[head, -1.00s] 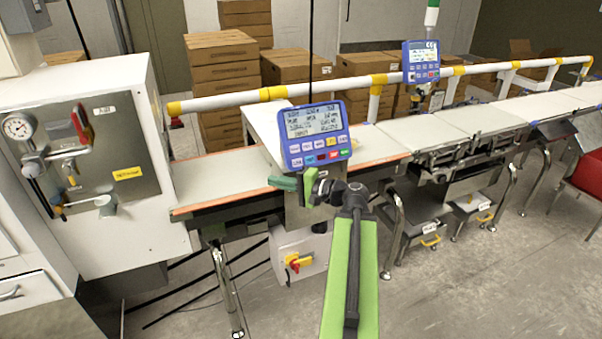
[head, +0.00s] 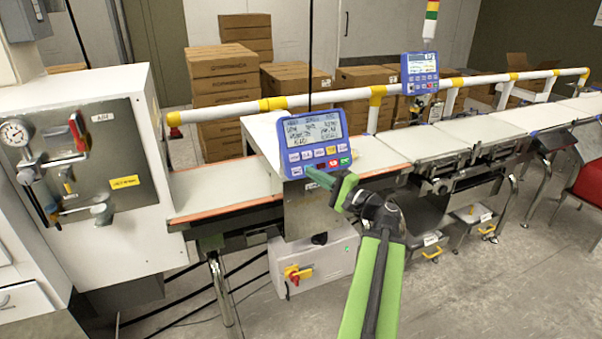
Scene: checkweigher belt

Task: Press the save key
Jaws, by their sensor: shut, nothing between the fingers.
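A blue control panel (head: 313,142) with a lit screen and two rows of coloured keys stands above the near belt. The key labels are too small to read, so I cannot tell which is the save key. My gripper (head: 311,176) is shut and empty, its dark green fingertips pointing left at the panel's lower edge. The fingers overlap the lower key row and hide part of it. I cannot tell whether they touch a key. A second blue panel (head: 420,72) stands farther back on the right.
A white cabinet (head: 88,220) with a gauge and levers stands at the left. The belt (head: 225,186) runs behind the panel, with a white and yellow rail (head: 330,96) beyond. Cardboard boxes (head: 229,80) are stacked behind. A white box with a red switch (head: 313,262) sits below.

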